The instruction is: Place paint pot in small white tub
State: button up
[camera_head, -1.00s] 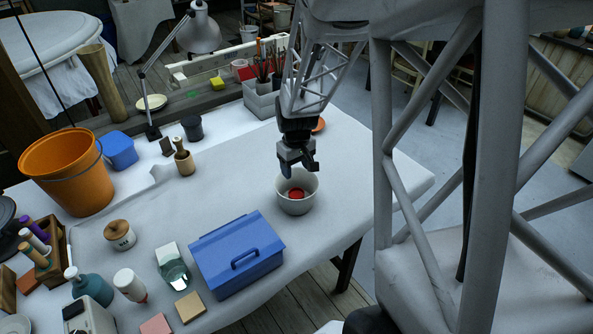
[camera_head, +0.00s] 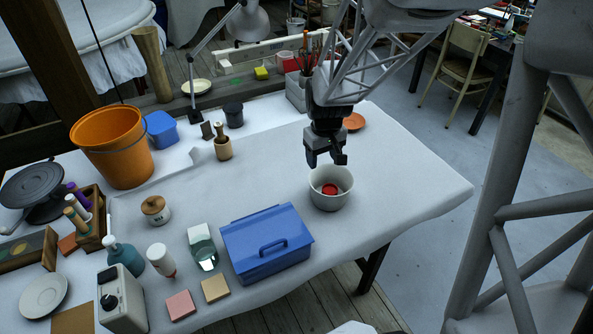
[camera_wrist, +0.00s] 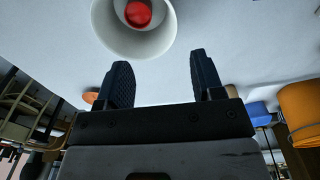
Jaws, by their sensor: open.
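The small white tub (camera_head: 330,200) stands on the white-covered table, right of the blue toolbox. A red paint pot (camera_head: 329,188) lies inside it, its red top showing below the rim. My gripper (camera_head: 327,163) is just above and behind the tub, open and empty. In the wrist view the two dark fingers of my gripper (camera_wrist: 160,80) are spread apart with nothing between them. The tub (camera_wrist: 150,43) shows there beyond the fingertips, with the red paint pot (camera_wrist: 138,13) inside. The pot's lower part is hidden by the tub wall.
A blue toolbox (camera_head: 267,245) stands just left of the tub. An orange dish (camera_head: 354,121) lies behind my gripper. The table right of the tub is clear.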

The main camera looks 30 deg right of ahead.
jog(key=s+a+r+t, duration=0.2)
jog(key=s+a+r, duration=1.3)
jog(key=s+a, duration=0.1)
jog(key=shift+s+a+r, duration=0.3)
jog(key=shift+s+r, duration=0.05)
jog(key=shift+s, duration=0.4)
